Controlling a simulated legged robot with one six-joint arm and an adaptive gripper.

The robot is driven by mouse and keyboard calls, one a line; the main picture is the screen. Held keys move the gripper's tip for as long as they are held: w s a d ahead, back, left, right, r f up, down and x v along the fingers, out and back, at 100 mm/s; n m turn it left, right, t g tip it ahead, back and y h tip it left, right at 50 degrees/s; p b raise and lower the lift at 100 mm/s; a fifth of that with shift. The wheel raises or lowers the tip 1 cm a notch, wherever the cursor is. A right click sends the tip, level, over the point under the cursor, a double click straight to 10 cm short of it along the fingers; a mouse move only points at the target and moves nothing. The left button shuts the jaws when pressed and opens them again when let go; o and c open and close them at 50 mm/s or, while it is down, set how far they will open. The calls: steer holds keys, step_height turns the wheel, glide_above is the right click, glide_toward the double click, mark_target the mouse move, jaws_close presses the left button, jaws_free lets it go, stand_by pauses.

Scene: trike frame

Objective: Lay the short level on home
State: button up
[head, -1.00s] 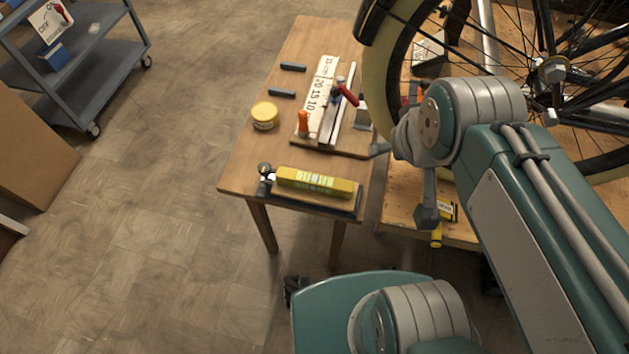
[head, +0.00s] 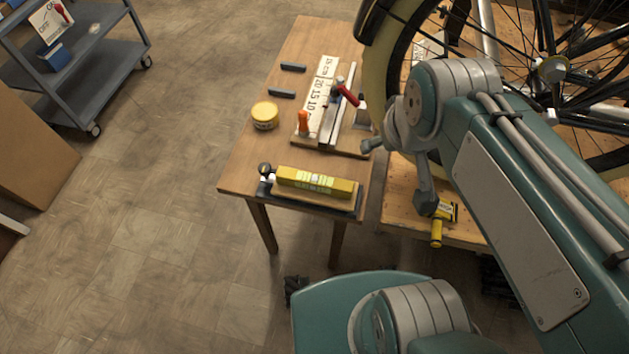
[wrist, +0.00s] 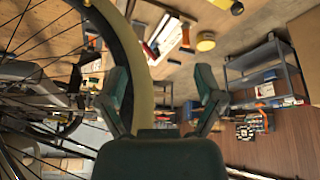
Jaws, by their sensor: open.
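A yellow level (head: 315,182) with a pale label lies along a dark-edged base at the near end of the small wooden table. Whether this is the short level is not clear, and I cannot make out a place marked home. A yellow end that looks like the same level shows at the top edge of the wrist view (wrist: 222,4). My gripper (head: 397,170) hangs to the right of the small table, apart from the level. In the wrist view its two fingers (wrist: 162,80) are spread and hold nothing, with the bicycle tyre showing behind them.
The bicycle wheel (head: 398,95) stands close to my arm. A board with a number scale (head: 318,95), an orange-handled tool (head: 303,122) and a yellow tin (head: 265,114) are on the small table. A yellow-black tool (head: 441,215) sits on the workbench. A cart (head: 75,70) stands far left.

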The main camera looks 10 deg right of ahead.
steer(key=w+a+f+n+g, duration=0.3)
steer(key=w+a+f+n, duration=0.2)
steer(key=w+f+n, duration=0.25)
steer(key=n+g, duration=0.2)
steer(key=n, duration=0.3)
glide_above(314, 178)
step_height(314, 178, down, 10)
steer(key=r, duration=0.1)
steer(key=f, duration=0.6)
steer(key=shift+w+d, duration=0.15)
steer(key=shift+d, duration=0.2)
steer(key=f, duration=0.5)
steer(key=shift+a+f, duration=0.1)
steer(key=shift+a, duration=0.2)
jaws_close()
